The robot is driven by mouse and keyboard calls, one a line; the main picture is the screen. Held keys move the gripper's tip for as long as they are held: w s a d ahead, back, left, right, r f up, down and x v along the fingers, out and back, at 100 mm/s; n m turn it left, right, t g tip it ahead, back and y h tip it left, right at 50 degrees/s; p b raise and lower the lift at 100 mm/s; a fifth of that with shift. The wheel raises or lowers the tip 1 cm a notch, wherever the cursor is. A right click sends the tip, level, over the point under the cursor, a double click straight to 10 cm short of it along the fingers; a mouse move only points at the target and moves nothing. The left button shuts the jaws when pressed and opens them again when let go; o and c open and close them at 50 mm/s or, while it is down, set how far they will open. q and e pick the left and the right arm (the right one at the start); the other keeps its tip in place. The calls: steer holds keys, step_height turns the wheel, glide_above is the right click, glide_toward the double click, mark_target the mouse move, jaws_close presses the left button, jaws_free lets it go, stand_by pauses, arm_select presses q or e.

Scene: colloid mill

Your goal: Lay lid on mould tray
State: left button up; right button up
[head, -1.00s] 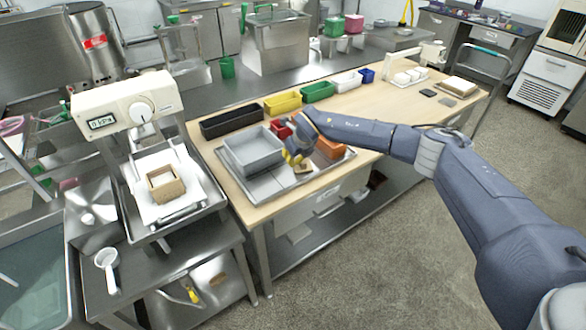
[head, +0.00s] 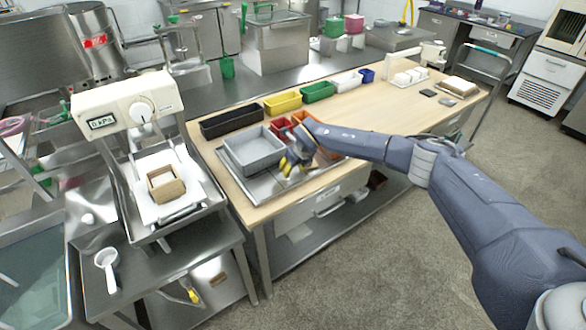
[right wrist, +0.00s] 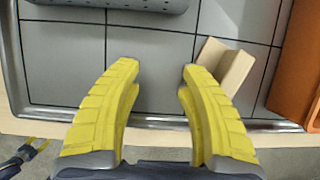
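A small tan wooden block (right wrist: 225,65), possibly the lid, leans at an angle on the metal tray, against or close beside my right gripper's right finger in the right wrist view. My right gripper (right wrist: 160,75) is open, its two yellow fingers apart with nothing between them. In the head view it (head: 289,166) hangs low over the tray and hides the block. A square wooden frame (head: 166,184), probably the mould tray, sits on a white sheet under the gauge press. A small dark and yellow shape at the lower left of the right wrist view is probably my left gripper (right wrist: 36,150); its state is unclear.
A grey bin (head: 256,148) stands on the metal tray (head: 262,187), left of my right gripper. A red bin (head: 281,127) and an orange bin (right wrist: 300,75) stand close by. The press head (head: 125,101) overhangs the wooden frame.

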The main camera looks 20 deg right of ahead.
steer(key=o, duration=0.8)
